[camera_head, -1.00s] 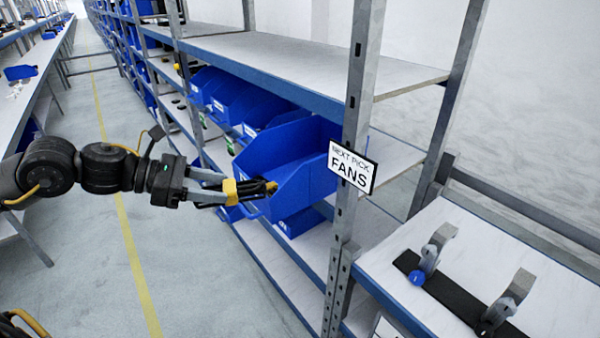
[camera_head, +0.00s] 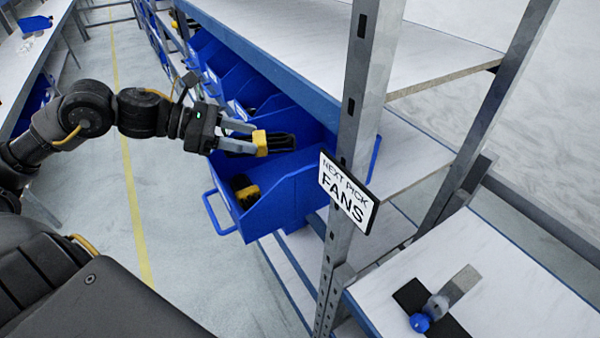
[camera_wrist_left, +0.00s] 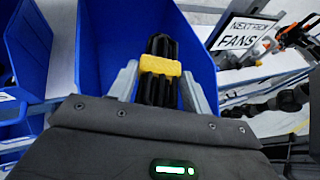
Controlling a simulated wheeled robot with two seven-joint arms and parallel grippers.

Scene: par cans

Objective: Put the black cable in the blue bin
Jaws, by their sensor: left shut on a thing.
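The black cable (camera_head: 280,141) is a coiled bundle with a yellow band around its middle. My left gripper (camera_head: 252,138) is shut on it and holds it over the open top of the blue bin (camera_head: 284,203). In the left wrist view the cable (camera_wrist_left: 158,92) sits between the two grey fingers (camera_wrist_left: 158,90), with the bin's blue wall (camera_wrist_left: 100,40) behind it. Another black and yellow bundle (camera_head: 246,191) lies inside the bin. The bin stands out from the shelf with its handle toward the aisle. My right gripper is not in view.
More blue bins (camera_head: 235,85) line the shelf behind. A metal post (camera_head: 362,90) with a "NEXT PICK FANS" sign (camera_head: 347,191) stands right of the bin. A shelf board (camera_head: 300,40) runs above. The aisle floor (camera_head: 190,240) is clear.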

